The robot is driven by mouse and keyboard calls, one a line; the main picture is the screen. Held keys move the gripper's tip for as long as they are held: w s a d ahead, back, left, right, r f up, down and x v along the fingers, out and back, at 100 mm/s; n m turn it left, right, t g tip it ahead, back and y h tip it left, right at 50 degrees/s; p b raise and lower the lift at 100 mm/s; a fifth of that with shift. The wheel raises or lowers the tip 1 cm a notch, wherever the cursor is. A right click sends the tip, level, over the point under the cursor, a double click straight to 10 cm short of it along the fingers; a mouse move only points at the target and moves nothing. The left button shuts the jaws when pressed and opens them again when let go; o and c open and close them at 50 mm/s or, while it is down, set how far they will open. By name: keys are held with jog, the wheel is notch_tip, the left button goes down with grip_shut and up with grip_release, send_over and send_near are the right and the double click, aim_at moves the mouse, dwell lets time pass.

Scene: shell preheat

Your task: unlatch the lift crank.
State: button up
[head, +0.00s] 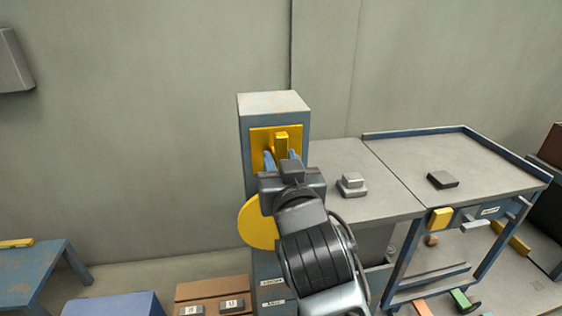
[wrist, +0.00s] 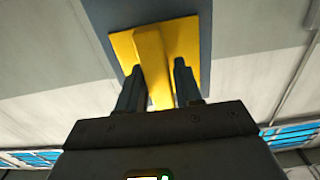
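A yellow latch lever (head: 281,142) stands out from a yellow plate (head: 259,140) on the upper front of a blue-grey column (head: 272,104). My gripper (head: 281,157) is in front of the plate, with its blue-grey fingers on either side of the lever. The wrist view shows the lever (wrist: 152,58) between the open fingers (wrist: 158,68). The left finger is close to the lever and a gap shows at the right finger. Whether either touches it I cannot tell. A yellow disc (head: 257,224) shows lower on the column, partly hidden by my arm; no crank handle is visible.
A grey-topped bench (head: 385,205) with a small metal block (head: 352,184) stands right of the column. A blue-framed cart (head: 465,165) with a dark block (head: 442,180) adjoins it. A cardboard box (head: 212,291) and a blue box (head: 112,304) are low at left.

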jog(key=shift+o, duration=1.1)
jog(key=shift+s, duration=0.15)
jog(key=v, duration=0.7)
jog(key=shift+s, duration=0.3)
jog(key=shift+d+r, duration=0.1)
